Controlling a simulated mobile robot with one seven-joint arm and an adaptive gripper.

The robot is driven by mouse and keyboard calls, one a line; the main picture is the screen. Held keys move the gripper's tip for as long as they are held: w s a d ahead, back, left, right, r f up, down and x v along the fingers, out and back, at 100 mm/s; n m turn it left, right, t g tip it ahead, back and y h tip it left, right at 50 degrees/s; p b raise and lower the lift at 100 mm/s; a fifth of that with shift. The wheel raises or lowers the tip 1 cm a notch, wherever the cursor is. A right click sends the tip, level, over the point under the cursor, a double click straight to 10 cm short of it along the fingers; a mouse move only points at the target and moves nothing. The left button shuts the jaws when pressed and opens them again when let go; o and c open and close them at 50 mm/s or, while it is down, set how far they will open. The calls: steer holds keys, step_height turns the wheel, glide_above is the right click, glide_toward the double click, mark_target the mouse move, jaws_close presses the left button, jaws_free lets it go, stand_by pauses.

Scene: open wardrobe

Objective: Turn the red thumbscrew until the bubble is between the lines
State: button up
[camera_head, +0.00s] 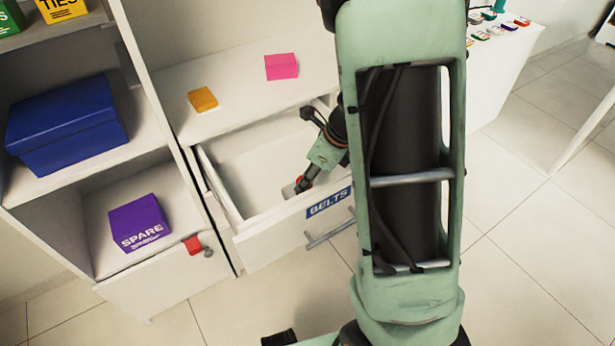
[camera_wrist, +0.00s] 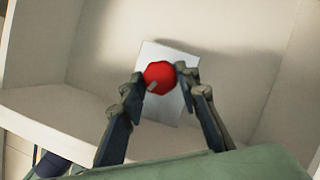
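The red thumbscrew (camera_wrist: 159,75) is a round red knob with a small grey mark on its lower left. It stands in front of a pale grey plate (camera_wrist: 174,108) inside the open drawer. My gripper (camera_wrist: 160,73) has one fingertip on each side of the knob, and both appear to touch it. In the head view my gripper (camera_head: 300,187) reaches down into the drawer labelled BELTS (camera_head: 271,222), with a bit of red at its tip. No bubble or lines can be made out in either view.
The drawer walls stand close around my gripper. A purple SPARE box (camera_head: 139,223) and a blue box (camera_head: 66,124) sit on shelves at left. My arm hides part of the drawer's right side.

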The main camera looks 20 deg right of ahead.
steer(key=c, duration=0.5)
steer(key=shift+o, duration=0.2)
steer(key=shift+n, duration=0.3)
steer(key=n, duration=0.2)
steer(key=n+g+p, duration=0.1)
steer(key=n, duration=0.1)
steer(key=shift+w+d+r+g+y, duration=0.1)
steer(key=shift+w+g+y, duration=0.1)
steer(key=shift+g+y, duration=0.15)
steer(key=n+g+p, duration=0.1)
steer(key=n, duration=0.2)
steer(key=n+g+p, duration=0.1)
steer(key=n+p, duration=0.1)
steer(key=n, duration=0.1)
steer(key=shift+w, duration=0.2)
steer(key=n+g+p, duration=0.1)
steer(key=n, duration=0.1)
steer(key=n+g+p, duration=0.1)
steer(key=n, duration=0.2)
steer(key=shift+w, duration=0.2)
steer(key=n, duration=0.2)
steer(key=n+g+h+p, duration=0.1)
steer(key=n, duration=0.1)
steer(key=n+h, duration=0.1)
steer(key=n, duration=0.1)
steer(key=shift+w+a+h+p, duration=0.1)
steer(key=shift+a+h+p, duration=0.15)
steer(key=shift+p, duration=0.15)
steer(key=shift+n, duration=0.4)
